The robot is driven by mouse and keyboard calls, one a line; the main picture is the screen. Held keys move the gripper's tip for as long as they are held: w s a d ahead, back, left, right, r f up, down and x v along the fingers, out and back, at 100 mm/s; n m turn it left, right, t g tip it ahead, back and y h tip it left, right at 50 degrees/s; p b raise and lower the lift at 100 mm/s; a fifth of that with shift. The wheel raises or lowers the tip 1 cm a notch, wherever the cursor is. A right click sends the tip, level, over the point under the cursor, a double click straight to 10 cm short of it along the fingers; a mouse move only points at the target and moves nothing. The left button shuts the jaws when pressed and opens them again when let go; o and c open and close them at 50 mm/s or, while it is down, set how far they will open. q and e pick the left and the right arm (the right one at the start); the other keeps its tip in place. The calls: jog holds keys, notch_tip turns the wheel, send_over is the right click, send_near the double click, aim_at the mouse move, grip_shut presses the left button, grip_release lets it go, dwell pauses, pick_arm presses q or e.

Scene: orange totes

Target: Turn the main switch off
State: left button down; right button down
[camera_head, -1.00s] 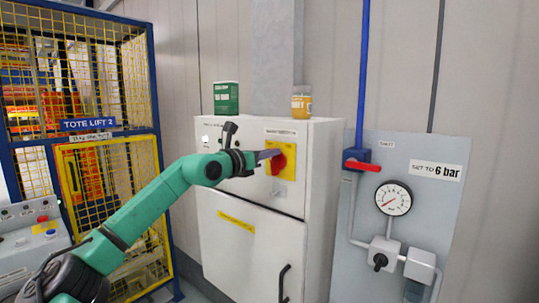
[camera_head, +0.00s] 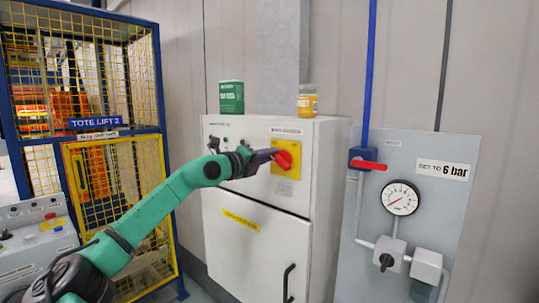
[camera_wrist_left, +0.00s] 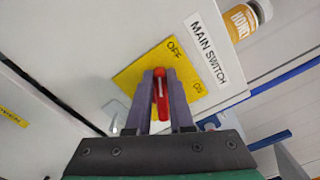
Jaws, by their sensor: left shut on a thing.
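The main switch has a red handle (camera_head: 284,160) on a yellow plate (camera_head: 287,184), high on the front of a white cabinet (camera_head: 259,252). My left gripper (camera_head: 271,154) reaches it from the left. In the left wrist view the fingers of my left gripper (camera_wrist_left: 160,76) stand on both sides of the red handle (camera_wrist_left: 161,98) and are shut on it. The yellow plate (camera_wrist_left: 136,78) reads OFF near its top and ON at its right, beside a MAIN SWITCH label (camera_wrist_left: 209,52). The fingers hide part of the handle. My right gripper is not in view.
A green tin (camera_head: 231,97) and a honey jar (camera_head: 307,101) stand on the cabinet. To the right, a grey panel holds a red-handled valve (camera_head: 368,165) and a gauge (camera_head: 400,197). A yellow mesh cage (camera_head: 110,185) and a control console (camera_head: 35,240) are at the left.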

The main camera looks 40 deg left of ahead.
pick_arm(q)
jog(key=n, duration=0.2)
jog(key=f+n, duration=0.1)
jog(key=n, duration=0.3)
jog(key=shift+a+f, duration=0.2)
jog(key=shift+a, duration=0.05)
dwell(0.3)
jog(key=c, duration=0.8)
grip_release()
jog(key=shift+f, duration=0.1)
jog(key=s+b, duration=1.4)
jog(key=shift+s+d+b, duration=0.2)
jog(key=shift+s+b, duration=0.05)
jog(key=shift+b, duration=0.05)
